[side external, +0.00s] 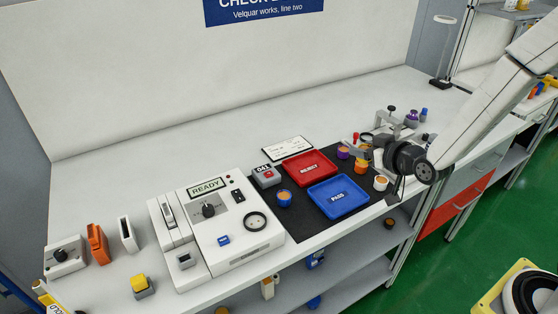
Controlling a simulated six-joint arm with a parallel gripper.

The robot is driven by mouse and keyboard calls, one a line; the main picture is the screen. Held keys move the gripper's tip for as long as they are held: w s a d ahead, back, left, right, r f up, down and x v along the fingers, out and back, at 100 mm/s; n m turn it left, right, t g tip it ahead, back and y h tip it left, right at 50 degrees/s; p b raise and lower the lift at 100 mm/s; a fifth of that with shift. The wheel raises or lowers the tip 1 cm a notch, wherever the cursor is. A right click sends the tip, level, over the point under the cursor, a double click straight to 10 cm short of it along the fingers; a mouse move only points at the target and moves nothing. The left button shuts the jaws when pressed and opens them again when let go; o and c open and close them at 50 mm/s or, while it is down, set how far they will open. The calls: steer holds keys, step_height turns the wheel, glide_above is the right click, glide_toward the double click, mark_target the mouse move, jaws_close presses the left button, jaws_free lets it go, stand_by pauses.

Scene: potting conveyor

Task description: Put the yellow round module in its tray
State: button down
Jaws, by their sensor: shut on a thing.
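The yellow round module (361,168), with an orange-brown top, is at the right end of the black mat, right of the trays. My gripper (368,155) comes in from the right and is shut on it; the fingers are small and partly hidden behind the dark wrist. I cannot tell whether the module touches the mat. A red tray marked REJECT (327,159) and a blue tray marked PASS (365,205) lie to its left and front-left. Both look empty.
A blue module (285,199) stands left of the blue tray. A tester marked READY (222,232) stands left. Small bottles (411,119) stand behind the gripper.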

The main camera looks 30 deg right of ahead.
steer(key=w+a+f+n+y, duration=0.1)
steer(key=a+f+n+y, duration=0.1)
steer(key=a+f, duration=0.2)
steer(key=w+a+f+n+g+y, duration=0.1)
steer(key=w+a+f+n+y, duration=0.1)
steer(key=a+f, duration=0.3)
steer(key=a+y, duration=0.1)
steer(key=a, duration=0.2)
steer(key=shift+w+a+f+n, duration=0.2)
steer(key=shift+w+a+n, duration=0.1)
steer(key=shift+a, duration=0.05)
glide_above(305, 219)
steer(key=shift+f, duration=2.2)
steer(key=shift+f, duration=1.75)
steer(key=shift+f, duration=0.15)
steer(key=shift+c, duration=0.7)
jaws_free()
steer(key=shift+r, duration=0.2)
